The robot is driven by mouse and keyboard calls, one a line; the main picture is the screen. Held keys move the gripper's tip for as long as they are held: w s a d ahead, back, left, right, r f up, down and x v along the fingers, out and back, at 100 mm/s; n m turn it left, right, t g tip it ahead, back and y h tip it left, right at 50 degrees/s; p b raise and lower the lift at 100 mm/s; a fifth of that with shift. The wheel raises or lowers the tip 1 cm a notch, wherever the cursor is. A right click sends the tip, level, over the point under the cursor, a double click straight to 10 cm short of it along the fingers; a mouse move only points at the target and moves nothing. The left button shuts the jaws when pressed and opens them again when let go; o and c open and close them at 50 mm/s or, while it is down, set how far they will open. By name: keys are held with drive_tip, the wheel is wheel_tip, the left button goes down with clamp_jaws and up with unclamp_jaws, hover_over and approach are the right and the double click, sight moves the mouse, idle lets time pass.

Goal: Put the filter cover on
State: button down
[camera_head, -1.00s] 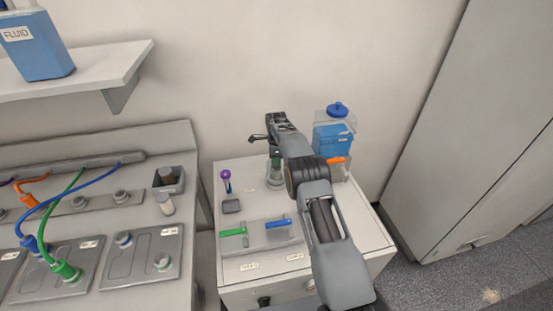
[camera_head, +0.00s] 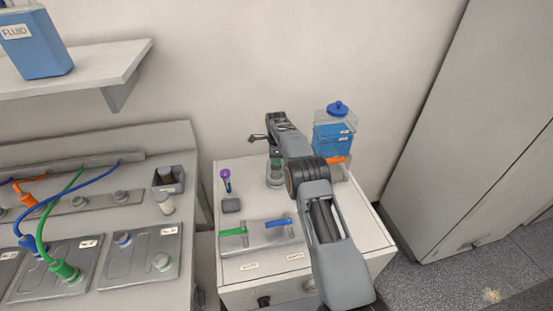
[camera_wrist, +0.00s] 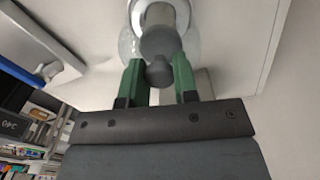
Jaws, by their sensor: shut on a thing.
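The filter cover (camera_wrist: 160,43) is a grey round lid with a small knob, seen in the wrist view. My gripper (camera_wrist: 159,80) has green fingers and is shut on the cover's knob. The clear round filter housing (camera_wrist: 127,42) is just beyond the cover, with a pale cylinder inside it. In the head view my gripper (camera_head: 275,160) points down over the clear housing (camera_head: 274,182) on the white cabinet top. The cover is at or just above the housing's mouth; whether it is seated I cannot tell. My arm hides part of this area.
A blue-filled clear tank (camera_head: 333,138) with a blue cap stands right of the housing, with an orange part below. Green (camera_head: 233,231) and blue (camera_head: 278,224) handles lie in front, and a purple-topped item (camera_head: 226,177) is to the left. The cabinet top (camera_head: 260,207) is clear between them.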

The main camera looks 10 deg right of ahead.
idle(0.9)
drive_tip(key=shift+c, duration=1.6)
unclamp_jaws()
drive_tip(key=shift+f, duration=0.1)
drive_tip(key=shift+r, duration=0.2)
drive_tip(key=shift+r+p, duration=2.15)
drive_tip(key=shift+r, duration=1.2)
clamp_jaws()
drive_tip(key=shift+f, duration=0.2)
